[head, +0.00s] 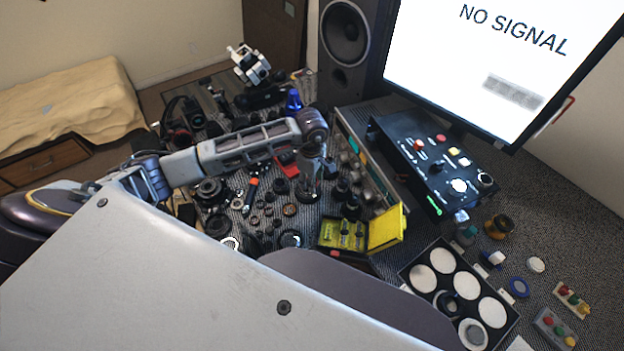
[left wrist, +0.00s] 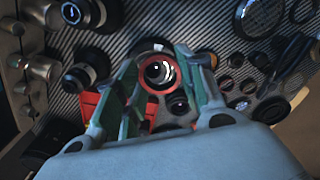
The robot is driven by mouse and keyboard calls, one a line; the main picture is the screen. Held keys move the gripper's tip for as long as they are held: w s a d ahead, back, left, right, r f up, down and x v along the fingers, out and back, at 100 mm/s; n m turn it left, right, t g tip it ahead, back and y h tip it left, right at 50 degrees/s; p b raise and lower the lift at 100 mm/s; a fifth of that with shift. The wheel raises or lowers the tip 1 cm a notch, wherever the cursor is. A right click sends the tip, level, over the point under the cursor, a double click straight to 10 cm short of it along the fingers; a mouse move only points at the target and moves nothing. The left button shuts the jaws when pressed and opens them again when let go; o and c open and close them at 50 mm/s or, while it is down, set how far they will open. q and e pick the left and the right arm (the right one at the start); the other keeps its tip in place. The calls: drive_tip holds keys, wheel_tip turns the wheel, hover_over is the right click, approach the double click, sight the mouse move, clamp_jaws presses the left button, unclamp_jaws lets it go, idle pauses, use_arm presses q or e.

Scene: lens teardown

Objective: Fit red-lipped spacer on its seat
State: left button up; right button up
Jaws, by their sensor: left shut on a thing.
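In the left wrist view the red-lipped spacer (left wrist: 171,86) is a small ring with a red rim. It sits between the fingertips of my left gripper (left wrist: 160,82), which is shut on it. Through the ring a dark, shiny round part shows; I cannot tell whether the spacer touches it. In the head view my left gripper (head: 309,190) points down over the crowded mat, and the spacer is too small to make out there. Which part is the seat is not clear. My right gripper is not in view.
Several dark lens parts crowd the ribbed mat. A yellow open case (head: 385,230) stands close to the right of the gripper, with a black control box (head: 432,165) beyond it. A black tray with white round pads (head: 455,258) lies at lower right. A monitor (head: 490,50) overhangs the back.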

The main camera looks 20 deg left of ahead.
use_arm(q)
drive_tip(key=n, duration=0.3)
drive_tip(key=shift+w+a, duration=0.15)
drive_tip(key=shift+a, duration=0.05)
drive_tip(key=n, duration=0.7)
drive_tip(key=shift+w+a, duration=0.3)
drive_tip(key=shift+a, duration=0.05)
drive_tip(key=n, duration=0.3)
drive_tip(key=shift+w+a, duration=0.1)
drive_tip(key=shift+w, duration=0.05)
drive_tip(key=n, duration=0.3)
drive_tip(key=shift+w+a+n, duration=0.1)
drive_tip(key=shift+a+n, duration=0.05)
drive_tip(key=shift+n, duration=0.15)
drive_tip(key=shift+a+n, duration=0.1)
drive_tip(key=shift+n, duration=1.1)
drive_tip(key=n, duration=0.3)
drive_tip(key=shift+w+a, duration=0.1)
drive_tip(key=shift+w, duration=0.05)
drive_tip(key=n, duration=0.2)
drive_tip(key=shift+n, duration=0.4)
drive_tip(key=n, duration=0.3)
drive_tip(key=shift+w+a, duration=0.1)
drive_tip(key=n, duration=0.3)
drive_tip(key=shift+a+n, duration=0.1)
drive_tip(key=shift+n, duration=1.2)
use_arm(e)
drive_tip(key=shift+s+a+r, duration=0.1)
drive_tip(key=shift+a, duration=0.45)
